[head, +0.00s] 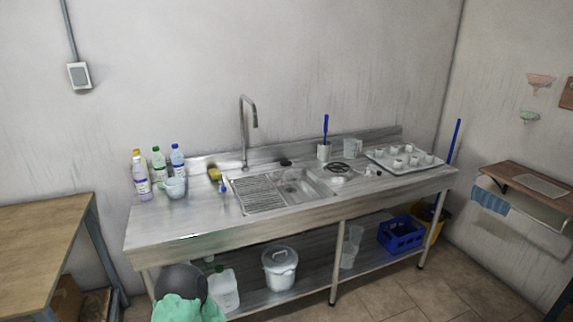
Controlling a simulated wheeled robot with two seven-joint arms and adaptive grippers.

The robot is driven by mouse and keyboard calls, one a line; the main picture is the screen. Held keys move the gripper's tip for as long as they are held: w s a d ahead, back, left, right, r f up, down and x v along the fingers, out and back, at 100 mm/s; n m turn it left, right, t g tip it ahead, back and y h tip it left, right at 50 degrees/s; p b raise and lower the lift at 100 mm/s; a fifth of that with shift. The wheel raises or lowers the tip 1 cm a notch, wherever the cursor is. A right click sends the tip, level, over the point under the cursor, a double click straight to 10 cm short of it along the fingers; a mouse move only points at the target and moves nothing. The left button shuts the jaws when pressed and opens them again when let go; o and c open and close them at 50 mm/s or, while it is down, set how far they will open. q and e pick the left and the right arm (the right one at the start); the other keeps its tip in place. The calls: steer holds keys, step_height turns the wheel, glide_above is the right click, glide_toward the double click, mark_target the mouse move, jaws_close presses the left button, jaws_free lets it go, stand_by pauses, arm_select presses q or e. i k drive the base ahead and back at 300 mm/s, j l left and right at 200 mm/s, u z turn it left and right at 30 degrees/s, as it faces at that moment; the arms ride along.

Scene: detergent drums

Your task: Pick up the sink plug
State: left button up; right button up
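A small, dark, flat round thing (286,162), which looks like the sink plug, lies on the steel counter (205,225) just behind the sink basin (302,187). It is too small in the head view to make out details such as a knob or chain. The basin is at the middle of the counter, with a ribbed drainboard (258,195) on its left. A tall tap (242,130) rises behind them. Neither of my grippers is in view.
Bottles (141,178), a pale jug (175,188) and a yellow sponge (214,174) stand left of the sink. A white cup with a blue-handled brush (324,152), a clear jug (352,148) and a tray of cups (386,165) are right. The counter's front left is clear.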

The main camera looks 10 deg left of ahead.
mark_target(285, 163)
steer(key=i+l+u, duration=0.1)
steer(key=i+l, duration=0.3)
steer(key=i, duration=0.15)
steer(key=i+l+u, duration=0.1)
steer(key=i+l, duration=0.3)
steer(key=i, duration=0.1)
